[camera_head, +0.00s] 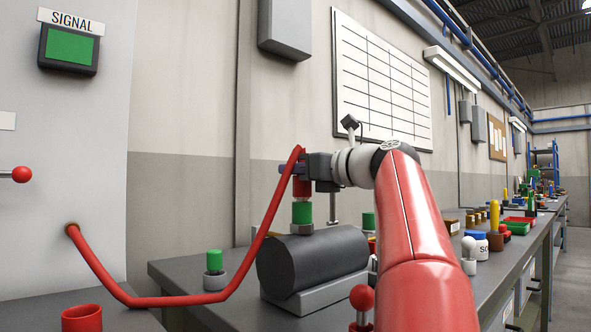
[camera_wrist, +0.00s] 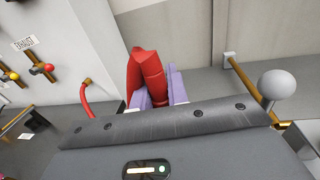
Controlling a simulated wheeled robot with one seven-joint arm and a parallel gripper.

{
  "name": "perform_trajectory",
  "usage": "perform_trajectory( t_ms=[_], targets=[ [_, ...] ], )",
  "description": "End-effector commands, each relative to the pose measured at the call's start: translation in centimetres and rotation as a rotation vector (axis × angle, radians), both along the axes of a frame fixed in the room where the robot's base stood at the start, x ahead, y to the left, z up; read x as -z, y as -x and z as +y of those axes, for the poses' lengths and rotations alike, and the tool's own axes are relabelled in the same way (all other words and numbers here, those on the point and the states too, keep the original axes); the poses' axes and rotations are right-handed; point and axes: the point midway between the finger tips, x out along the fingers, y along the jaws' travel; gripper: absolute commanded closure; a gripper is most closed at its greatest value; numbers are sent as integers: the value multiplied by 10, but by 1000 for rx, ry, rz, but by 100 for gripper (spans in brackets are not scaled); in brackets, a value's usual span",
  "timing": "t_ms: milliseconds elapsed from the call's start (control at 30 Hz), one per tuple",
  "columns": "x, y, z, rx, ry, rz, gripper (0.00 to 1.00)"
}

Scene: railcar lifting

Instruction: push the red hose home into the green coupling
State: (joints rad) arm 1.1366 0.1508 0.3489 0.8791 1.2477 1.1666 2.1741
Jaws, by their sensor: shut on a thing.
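The red hose (camera_head: 268,215) runs from a hole in the cabinet wall, sags onto the bench and rises to my gripper (camera_head: 296,170). My gripper is shut on the hose near its end. In the wrist view the hose (camera_wrist: 146,75) sits between the purple fingers of my gripper (camera_wrist: 158,88). The red hose end points down, upright, right above the green coupling (camera_head: 302,212). The two look in line and touching or nearly so; I cannot tell how far the hose is seated. The coupling stands on top of a dark grey cylinder (camera_head: 310,262). The wrist view hides the coupling.
Another green-topped fitting (camera_head: 214,262) stands on the bench left of the cylinder. A red cup (camera_head: 82,318) is at the lower left. A red-knobbed lever (camera_head: 361,298) stands in front. A green-lit signal box (camera_head: 70,47) hangs on the cabinet. More items line the bench at right.

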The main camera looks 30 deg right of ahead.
Motion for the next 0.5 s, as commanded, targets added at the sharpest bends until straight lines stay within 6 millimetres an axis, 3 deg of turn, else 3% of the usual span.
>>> perform_trajectory(
  t_ms=[67, 100, 267, 500],
  targets=[
    [3, 0, 0, 0, 1, -1, 100],
    [2, 0, 0, 0, 1, -1, 80],
    [1, 0, 0, 0, 1, 0, 59],
    [2, 0, 0, 0, 0, 0, 59]
  ],
)
